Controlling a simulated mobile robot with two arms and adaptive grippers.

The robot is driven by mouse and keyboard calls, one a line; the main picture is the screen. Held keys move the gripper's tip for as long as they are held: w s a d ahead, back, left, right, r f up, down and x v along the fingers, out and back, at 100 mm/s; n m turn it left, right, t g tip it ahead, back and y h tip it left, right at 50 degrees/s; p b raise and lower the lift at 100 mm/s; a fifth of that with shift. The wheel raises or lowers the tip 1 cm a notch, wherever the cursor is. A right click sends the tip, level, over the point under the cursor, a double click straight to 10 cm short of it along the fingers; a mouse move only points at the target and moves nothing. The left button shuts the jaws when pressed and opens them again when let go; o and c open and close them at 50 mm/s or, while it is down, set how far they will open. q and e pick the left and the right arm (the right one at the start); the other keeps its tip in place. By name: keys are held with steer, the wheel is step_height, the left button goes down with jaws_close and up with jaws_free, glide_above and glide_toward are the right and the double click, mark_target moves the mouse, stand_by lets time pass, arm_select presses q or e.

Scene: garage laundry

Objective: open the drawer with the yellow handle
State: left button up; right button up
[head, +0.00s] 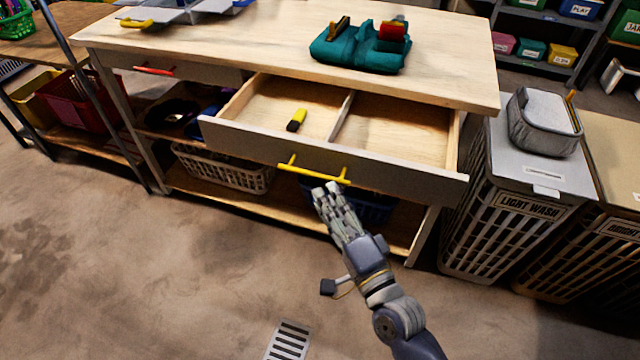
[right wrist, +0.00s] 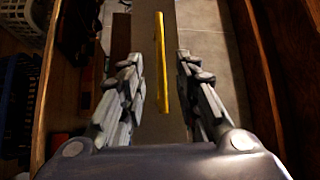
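The drawer (head: 240,140) with the yellow handle (head: 313,174) is pulled out from under the wooden worktable. Its inside shows two compartments with a divider between them. A small yellow and black item (head: 297,120) lies in the left compartment. My right gripper (head: 326,190) is just below and in front of the yellow handle. In the right wrist view its fingers (right wrist: 157,85) are spread apart, and the yellow handle (right wrist: 161,60) shows upright between and beyond them. I cannot tell that any finger touches it. My left gripper is not in view.
A shut drawer with a red handle (head: 154,70) is at the left. A teal object (head: 362,47) stands on the tabletop (head: 250,45). Baskets (head: 222,168) sit on the lower shelf. Slotted hampers (head: 510,200) stand close at the right. The floor in front is mostly clear.

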steer(key=r+v, duration=0.1)
steer(key=v, duration=0.5)
steer(key=shift+s+f, duration=0.2)
steer(key=shift+f, duration=0.25)
